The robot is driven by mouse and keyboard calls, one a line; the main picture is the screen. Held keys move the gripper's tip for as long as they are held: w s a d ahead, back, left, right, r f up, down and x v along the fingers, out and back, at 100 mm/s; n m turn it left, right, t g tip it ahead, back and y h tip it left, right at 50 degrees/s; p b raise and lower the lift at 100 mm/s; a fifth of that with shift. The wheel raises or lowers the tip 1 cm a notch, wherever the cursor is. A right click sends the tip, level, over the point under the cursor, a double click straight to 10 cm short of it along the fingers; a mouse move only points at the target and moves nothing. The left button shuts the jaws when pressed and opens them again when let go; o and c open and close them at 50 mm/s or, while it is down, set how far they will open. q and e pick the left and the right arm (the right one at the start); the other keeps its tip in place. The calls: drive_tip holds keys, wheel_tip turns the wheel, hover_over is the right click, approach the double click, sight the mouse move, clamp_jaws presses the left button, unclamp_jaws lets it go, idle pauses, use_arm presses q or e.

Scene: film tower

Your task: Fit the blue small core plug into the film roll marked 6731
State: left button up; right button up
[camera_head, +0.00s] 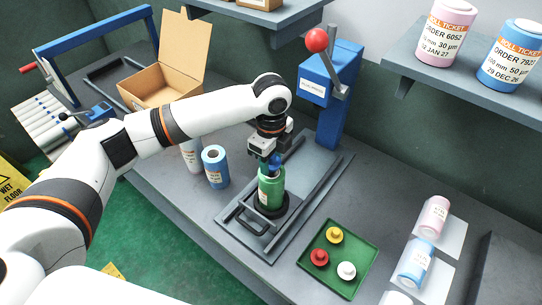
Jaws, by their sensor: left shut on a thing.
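My left gripper (268,155) is shut on the blue core plug (275,161), right at the top of a green film roll (269,190). The plug is partly hidden by the gripper, and I cannot tell whether it sits in the roll's core or just above it. The green roll stands upright in a dark round holder on the grey press plate (232,221). Its white label faces left and is too small to read, so I cannot confirm 6731. My right gripper is not in view.
A green tray (330,288) holds a yellow, a red and a white plug. A blue press (330,95) with a red-knobbed lever stands behind the roll. A blue roll (214,168) and a white one stand left. More rolls lie right, and others stand on the upper shelf.

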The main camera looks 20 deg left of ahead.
use_arm(q)
drive_tip(key=shift+f+b, duration=0.3)
drive_tip(key=shift+f, duration=0.6)
idle(0.6)
drive_tip(key=shift+r+p, duration=0.75)
drive_tip(key=shift+p, duration=0.35)
idle(0.3)
drive_tip(key=shift+p, duration=0.55)
idle(0.5)
drive_tip(key=shift+p, duration=0.5)
drive_tip(key=shift+f+b, duration=0.3)
drive_tip(key=shift+f, duration=0.45)
